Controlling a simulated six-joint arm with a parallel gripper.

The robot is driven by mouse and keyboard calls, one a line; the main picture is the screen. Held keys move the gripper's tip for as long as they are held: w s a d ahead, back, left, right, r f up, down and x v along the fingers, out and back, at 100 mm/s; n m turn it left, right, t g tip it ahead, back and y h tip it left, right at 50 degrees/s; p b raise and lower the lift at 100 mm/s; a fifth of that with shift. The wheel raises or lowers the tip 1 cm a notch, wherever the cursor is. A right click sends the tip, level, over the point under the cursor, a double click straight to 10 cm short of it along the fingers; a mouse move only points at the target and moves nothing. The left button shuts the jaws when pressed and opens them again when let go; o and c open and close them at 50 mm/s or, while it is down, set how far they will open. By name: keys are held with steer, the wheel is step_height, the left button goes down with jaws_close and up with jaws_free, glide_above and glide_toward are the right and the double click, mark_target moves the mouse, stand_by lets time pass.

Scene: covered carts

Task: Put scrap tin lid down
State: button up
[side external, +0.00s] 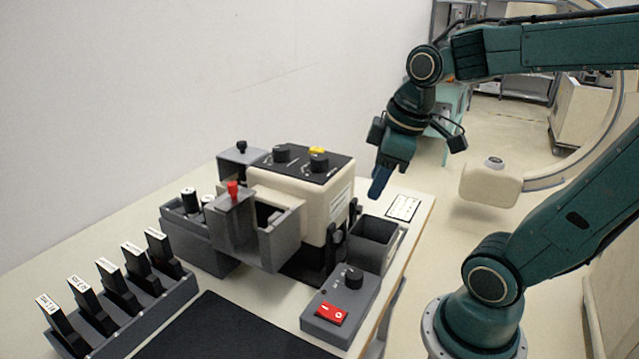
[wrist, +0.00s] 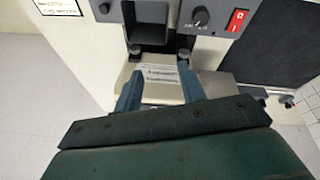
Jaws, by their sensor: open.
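An open-topped dark grey box (side external: 388,228), which may be the scrap tin, stands beside the beige machine near the table's right edge. It also shows at the top of the wrist view (wrist: 147,34). No lid is over its opening, and I cannot clearly make out a lid. My gripper (side external: 380,183) hangs above and beyond the box, tilted down, apart from it. In the wrist view my gripper (wrist: 161,90) has its two blue fingers spread, with nothing held between them. A pale labelled plate (wrist: 162,76) shows behind the fingers, lower than the box.
The beige machine (side external: 341,208) with black knobs stands at the table's middle. A control box with a red switch (side external: 331,313) sits nearer the camera. A white card (side external: 403,207) lies beyond the grey box. A rack of black pieces (side external: 185,292) and a black mat (side external: 225,335) lie in front.

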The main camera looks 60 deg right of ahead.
steer(key=s+a+r+m+t, duration=0.1)
steer(key=s+a+m+t, duration=0.1)
steer(key=a, duration=0.3)
steer(key=shift+s+a+m+y, duration=0.3)
steer(key=shift+s+m, duration=0.4)
steer(key=shift+s, duration=0.1)
steer(key=shift+r, duration=0.15)
